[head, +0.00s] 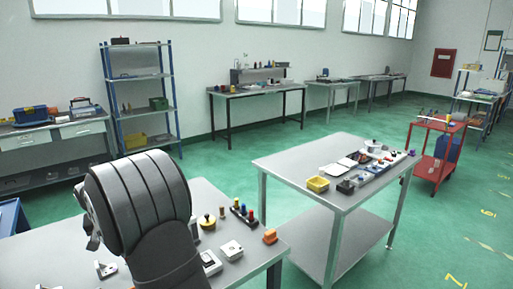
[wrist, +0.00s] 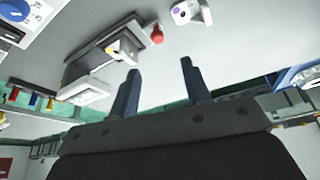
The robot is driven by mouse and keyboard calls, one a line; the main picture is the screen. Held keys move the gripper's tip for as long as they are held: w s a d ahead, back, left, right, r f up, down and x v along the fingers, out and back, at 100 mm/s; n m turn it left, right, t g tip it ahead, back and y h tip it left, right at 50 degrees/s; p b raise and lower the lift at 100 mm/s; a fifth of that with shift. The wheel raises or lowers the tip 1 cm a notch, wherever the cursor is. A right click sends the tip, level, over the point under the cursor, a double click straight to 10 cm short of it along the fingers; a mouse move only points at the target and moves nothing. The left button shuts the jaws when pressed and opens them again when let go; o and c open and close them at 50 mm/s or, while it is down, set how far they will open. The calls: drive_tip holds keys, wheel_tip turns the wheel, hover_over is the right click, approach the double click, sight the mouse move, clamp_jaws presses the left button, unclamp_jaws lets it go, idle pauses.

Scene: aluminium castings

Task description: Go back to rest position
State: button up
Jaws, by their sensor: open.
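My gripper (wrist: 162,78) shows in the wrist view with its two dark fingers spread apart and nothing between them. In the head view my dark arm covers the left part of the near grey table (head: 255,256), and my fingers cannot be made out there. The wrist view appears upside down or strongly tilted, with the table surface across its top. A grey and white device (wrist: 88,72) with a red knob (wrist: 157,34) lies near the left finger in that view. I cannot tell its exact distance from the fingers.
On the near table stand a yellow round piece (head: 206,221), a block with coloured pegs (head: 243,213), a white box (head: 231,249) and an orange block (head: 270,236). A red cart (head: 436,165) is beyond. Green floor lies between.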

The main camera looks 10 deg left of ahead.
drive_tip(key=x, duration=1.1)
drive_tip(key=shift+w+d+f, duration=0.1)
drive_tip(key=shift+w, duration=0.1)
drive_tip(key=o, duration=1.2)
drive_tip(key=shift+o, duration=0.2)
drive_tip(key=shift+r+m, duration=0.4)
drive_tip(key=shift+r, duration=0.15)
wheel_tip(320, 180, up, 12)
drive_tip(key=s+d+m+h, duration=0.1)
drive_tip(key=d+m+h, duration=0.2)
drive_tip(key=m, duration=1.1)
drive_tip(key=shift+t, duration=0.3)
drive_tip(key=x, duration=0.9)
drive_tip(key=shift+w+d+f, duration=0.15)
drive_tip(key=shift+f, duration=0.15)
